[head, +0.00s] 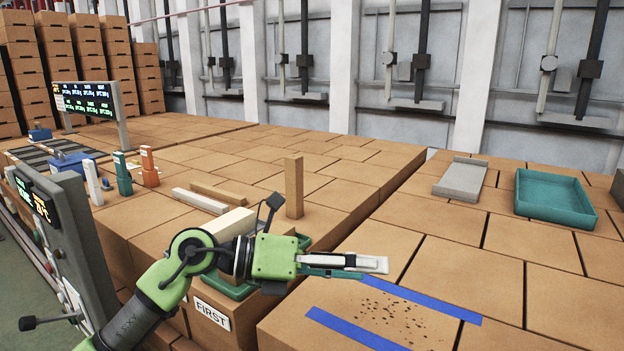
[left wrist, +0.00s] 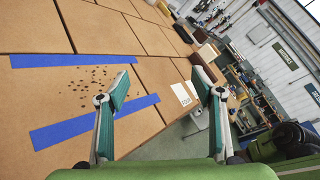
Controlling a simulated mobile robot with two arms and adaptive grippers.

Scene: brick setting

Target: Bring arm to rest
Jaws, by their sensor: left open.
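My left arm, green and dark grey, comes in from the lower left in the head view. Its gripper (head: 375,264) points right, above the brown block surface (head: 520,290) and near two blue tape strips. In the left wrist view the left gripper (left wrist: 163,92) has its two teal-and-grey fingers wide apart, with nothing between them. The upper tape strip (left wrist: 72,60) and lower tape strip (left wrist: 95,122) lie beyond the fingers, with dark crumbs (left wrist: 88,86) scattered between them. My right gripper does not show in either view.
A teal tray (head: 552,215) and a grey tray (head: 461,180) stand at the back right. An upright tan block (head: 294,187) stands behind my left arm, with pale bars (head: 201,201) to its left. A grey control panel (head: 75,240) stands at the left.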

